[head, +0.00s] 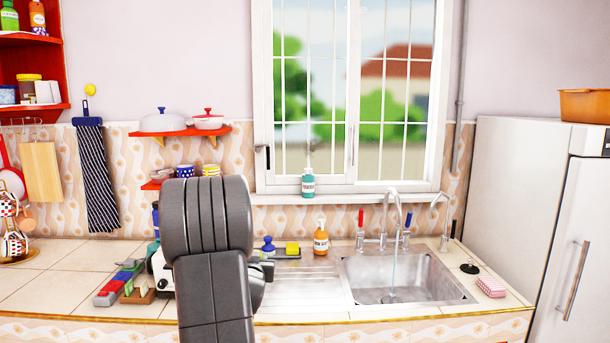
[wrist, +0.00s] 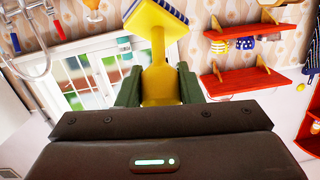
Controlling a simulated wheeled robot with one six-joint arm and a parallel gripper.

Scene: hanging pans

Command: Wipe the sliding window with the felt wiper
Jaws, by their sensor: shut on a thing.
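The sliding window (head: 352,95) has a white frame and barred panes above the sink; it also shows at an angle in the wrist view (wrist: 92,75). My gripper (wrist: 158,88) is shut on the yellow handle of the felt wiper (wrist: 157,50). The wiper's wide head with a blue-grey edge points to the top of the wrist view. The window appears behind it there, and I cannot tell that they touch. In the head view my arm hides the gripper and wiper.
A teal bottle (head: 308,184) stands on the windowsill. An orange soap bottle (head: 321,238) and taps (head: 391,215) stand around the sink (head: 405,278). Red shelves (head: 180,132) with pots hang left of the window. A white fridge (head: 560,190) is at the right.

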